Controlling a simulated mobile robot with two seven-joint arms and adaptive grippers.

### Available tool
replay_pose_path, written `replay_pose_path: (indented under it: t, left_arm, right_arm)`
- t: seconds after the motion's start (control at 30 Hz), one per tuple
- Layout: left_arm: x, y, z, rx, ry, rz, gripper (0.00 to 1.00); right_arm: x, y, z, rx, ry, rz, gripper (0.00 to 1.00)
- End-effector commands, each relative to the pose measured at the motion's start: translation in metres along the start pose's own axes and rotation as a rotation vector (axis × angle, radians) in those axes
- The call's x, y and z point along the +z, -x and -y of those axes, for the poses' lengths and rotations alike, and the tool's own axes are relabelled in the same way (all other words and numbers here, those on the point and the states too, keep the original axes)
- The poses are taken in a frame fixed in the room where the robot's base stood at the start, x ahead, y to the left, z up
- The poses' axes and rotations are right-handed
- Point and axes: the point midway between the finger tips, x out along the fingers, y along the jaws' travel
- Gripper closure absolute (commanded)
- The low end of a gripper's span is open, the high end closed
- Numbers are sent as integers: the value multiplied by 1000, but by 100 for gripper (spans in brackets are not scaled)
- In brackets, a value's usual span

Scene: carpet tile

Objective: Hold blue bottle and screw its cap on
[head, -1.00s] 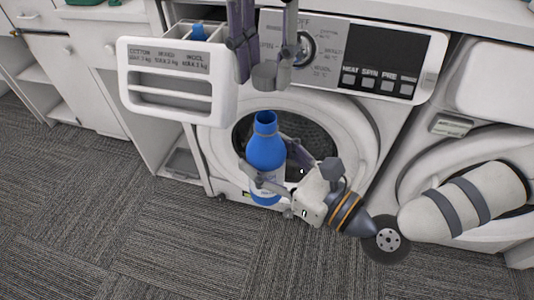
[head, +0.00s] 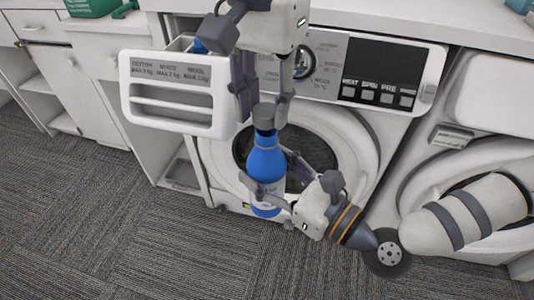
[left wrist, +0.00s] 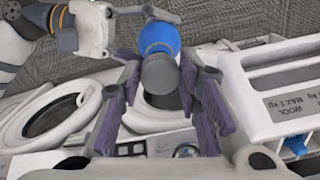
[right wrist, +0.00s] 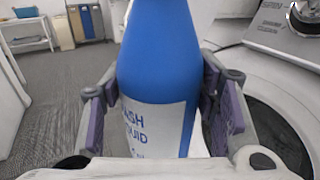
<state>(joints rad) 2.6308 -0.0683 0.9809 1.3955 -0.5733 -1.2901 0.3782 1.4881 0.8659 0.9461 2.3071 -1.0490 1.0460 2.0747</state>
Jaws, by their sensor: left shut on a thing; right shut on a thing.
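The blue bottle (head: 266,163) with a white label is upright in front of the washing machine. My right gripper (head: 268,190) is shut around its body; the right wrist view shows the blue bottle (right wrist: 158,55) between the two fingers. The grey cap (head: 264,115) is held between the fingertips of my left gripper (head: 264,108), which points down from above. The cap is in line with the bottle and covers the mouth; whether it is seated on the neck I cannot tell. The left wrist view shows the cap (left wrist: 160,74) in front of the blue bottle (left wrist: 160,38).
The washing machine's detergent drawer (head: 170,122) is pulled out, just left of my left gripper. The round door (head: 345,130) is behind the bottle. A second machine (head: 490,90) stands at the right. The carpet (head: 150,240) in front is clear.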

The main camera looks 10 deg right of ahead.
Motion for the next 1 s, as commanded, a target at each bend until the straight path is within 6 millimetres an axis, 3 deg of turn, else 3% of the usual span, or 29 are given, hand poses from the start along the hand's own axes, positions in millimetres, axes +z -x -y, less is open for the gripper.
replay_pose_path:
  t: [0.37,0.7,1.0]
  left_arm:
    - [0,0,0,1,-1,0,78]
    - [0,-17,-1,0,1,0,78]
    - [0,-18,-1,1,2,-1,78]
  right_arm:
    - [1,0,0,0,1,3,96]
    - [1,0,0,0,1,3,96]
    - [1,0,0,0,1,3,96]
